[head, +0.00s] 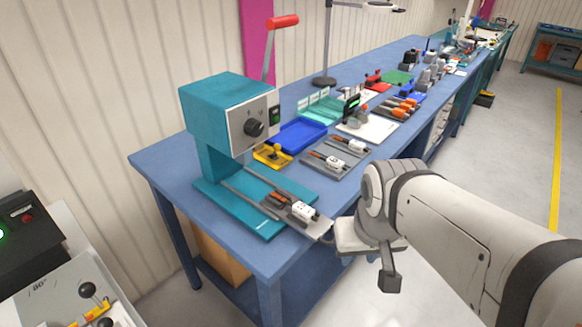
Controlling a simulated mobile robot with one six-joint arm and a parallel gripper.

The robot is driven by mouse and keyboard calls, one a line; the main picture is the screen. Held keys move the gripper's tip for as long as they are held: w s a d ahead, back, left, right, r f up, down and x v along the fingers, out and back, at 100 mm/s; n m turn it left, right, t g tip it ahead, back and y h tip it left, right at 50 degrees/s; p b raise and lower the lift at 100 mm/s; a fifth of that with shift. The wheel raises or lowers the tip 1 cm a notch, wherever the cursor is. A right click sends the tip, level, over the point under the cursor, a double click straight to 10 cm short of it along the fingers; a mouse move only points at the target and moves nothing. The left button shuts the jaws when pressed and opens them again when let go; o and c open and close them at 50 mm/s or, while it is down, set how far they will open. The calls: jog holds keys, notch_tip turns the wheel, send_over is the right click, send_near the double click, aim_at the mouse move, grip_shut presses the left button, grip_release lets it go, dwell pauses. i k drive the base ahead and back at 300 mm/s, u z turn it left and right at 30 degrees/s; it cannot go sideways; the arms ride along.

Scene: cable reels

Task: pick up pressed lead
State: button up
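A teal press (228,125) with a red-handled lever stands at the near end of the blue bench. On its base, a lead (303,211) with a white body and orange-brown parts lies on a grey sliding plate, near the base's front right corner. I take this as the pressed lead; its fine details are too small to tell. My gripper (390,281) hangs off the bench's front edge, to the right of and lower in the picture than this lead, apart from it. Only one dark finger shows clearly, so its opening is hidden.
Two similar leads lie on grey trays (318,170) behind the press base. A blue tray (301,134) and a yellow fixture (273,155) stand beside them. More fixtures fill the bench (157,163) farther back. A control panel (30,230) is at the left; open floor lies right.

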aim_at(299, 210)
jog(key=u, duration=3)
jog(key=k, duration=1.55)
jog(key=z, duration=1.45)
jog(key=i, duration=1.05)
jog(key=z, duration=0.05)
